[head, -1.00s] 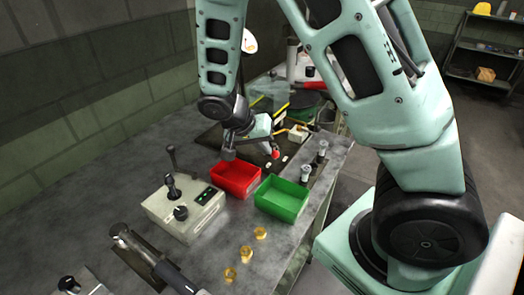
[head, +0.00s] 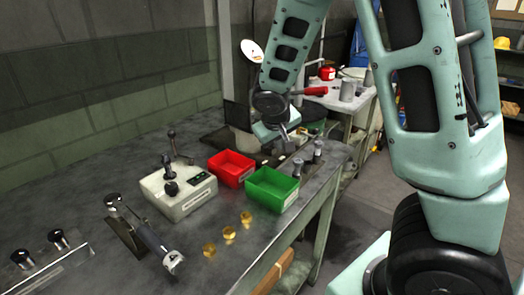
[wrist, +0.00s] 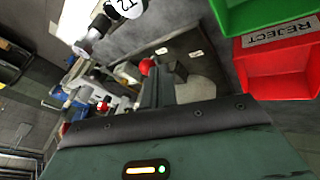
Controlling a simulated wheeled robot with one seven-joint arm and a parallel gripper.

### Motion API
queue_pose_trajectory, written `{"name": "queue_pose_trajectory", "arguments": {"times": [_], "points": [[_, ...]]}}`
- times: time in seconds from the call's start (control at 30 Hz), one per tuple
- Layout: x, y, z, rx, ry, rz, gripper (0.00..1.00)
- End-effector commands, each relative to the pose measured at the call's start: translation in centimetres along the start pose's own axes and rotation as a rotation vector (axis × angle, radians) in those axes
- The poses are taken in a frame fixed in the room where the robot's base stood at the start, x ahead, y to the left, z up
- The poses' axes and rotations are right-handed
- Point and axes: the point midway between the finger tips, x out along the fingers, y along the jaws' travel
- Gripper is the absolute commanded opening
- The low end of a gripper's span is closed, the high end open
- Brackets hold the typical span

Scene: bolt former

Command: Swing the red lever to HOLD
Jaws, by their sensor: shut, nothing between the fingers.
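The red lever's ball knob (wrist: 146,66) shows in the wrist view, right at the tips of my gripper's fingers (wrist: 157,80). The knob looks close to or touching the fingers; I cannot tell which. A dark plate (wrist: 192,47) with two small white labels lies beyond it; the label words are too small to read. In the head view my gripper (head: 284,142) is low over the far part of the bench, behind the red and green bins, and the knob is hidden there. The fingers are shut with nothing between them.
A red bin (head: 231,167) and a green bin (head: 272,188) stand just in front of my gripper. A control box (head: 178,192) with black knobs is at the left. Two metal posts (head: 307,160) stand to the right. Brass nuts (head: 229,233) lie near the front edge.

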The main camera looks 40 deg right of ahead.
Motion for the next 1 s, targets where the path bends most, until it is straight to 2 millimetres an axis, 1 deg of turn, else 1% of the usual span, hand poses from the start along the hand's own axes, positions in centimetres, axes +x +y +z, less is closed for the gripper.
{"name": "queue_pose_trajectory", "arguments": {"times": [0.03,0.13,0.5,1.0], "points": [[0.3,0.2,0.2,-0.023,0.012,-0.012,0.00],[0.4,0.6,0.3,-0.074,0.035,-0.034,0.00],[0.5,1.4,0.3,-0.073,0.032,-0.032,0.00],[0.5,1.6,0.3,-0.071,0.030,-0.030,0.00]]}}
